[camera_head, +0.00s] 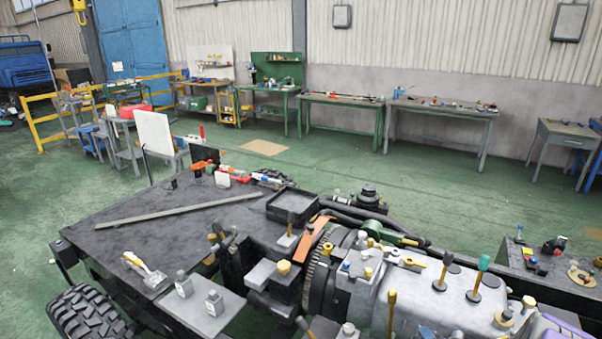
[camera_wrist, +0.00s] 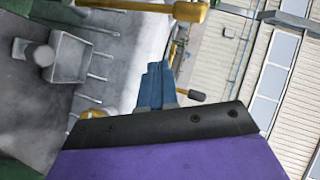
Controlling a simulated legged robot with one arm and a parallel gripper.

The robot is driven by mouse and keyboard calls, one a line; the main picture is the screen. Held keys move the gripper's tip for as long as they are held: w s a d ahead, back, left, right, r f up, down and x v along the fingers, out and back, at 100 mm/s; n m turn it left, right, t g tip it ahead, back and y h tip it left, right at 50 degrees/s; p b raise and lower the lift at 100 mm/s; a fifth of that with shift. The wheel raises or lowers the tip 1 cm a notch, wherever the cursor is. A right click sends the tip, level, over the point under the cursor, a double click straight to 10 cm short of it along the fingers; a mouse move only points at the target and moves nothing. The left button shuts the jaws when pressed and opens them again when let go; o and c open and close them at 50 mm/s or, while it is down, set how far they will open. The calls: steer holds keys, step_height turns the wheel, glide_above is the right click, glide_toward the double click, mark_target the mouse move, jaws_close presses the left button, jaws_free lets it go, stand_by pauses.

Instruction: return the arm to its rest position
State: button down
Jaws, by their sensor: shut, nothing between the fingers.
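My gripper (camera_wrist: 157,78) shows in the wrist view, with a purple body, a black band and blue fingers pointing up the picture. The fingers are together with nothing between them. The wrist view is tilted and shows grey machinery and yellow-ended parts beyond the fingers. In the head view only a purple piece shows at the lower right corner, beside the grey engine block (camera_head: 455,300). The fingers and most of my arm are out of that view, so I cannot tell the arm's full pose.
A chassis frame with a dark flat deck (camera_head: 150,215) and a black tire (camera_head: 88,315) fills the lower head view. Several levers and knobs stand up from the engine. Workbenches (camera_head: 440,108) line the back wall. The green floor (camera_head: 400,190) between is mostly clear.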

steer(key=s+a+r+n+g+h+b, duration=0.1)
steer(key=s+a+r+n+g, duration=0.35)
steer(key=r, duration=0.25)
steer(key=s+a+r+n+g+h, duration=0.2)
steer(key=s+a+r+n+g, duration=0.3)
steer(key=r, duration=0.3)
steer(key=s+a+r+n+g, duration=0.1)
steer(key=s+a+r+g, duration=0.1)
steer(key=s+a, duration=0.3)
steer(key=s+a+r+n+g+y, duration=0.1)
steer(key=s+a+r, duration=0.3)
steer(key=s, duration=1)
steer(key=s+a+r+n+g+y, duration=0.1)
steer(key=s+a+r+n+g, duration=0.1)
steer(key=s+a, duration=0.6)
steer(key=shift+s+r+g+b, duration=0.4)
steer(key=shift+s+r+g, duration=0.3)
steer(key=shift+s+g, duration=0.4)
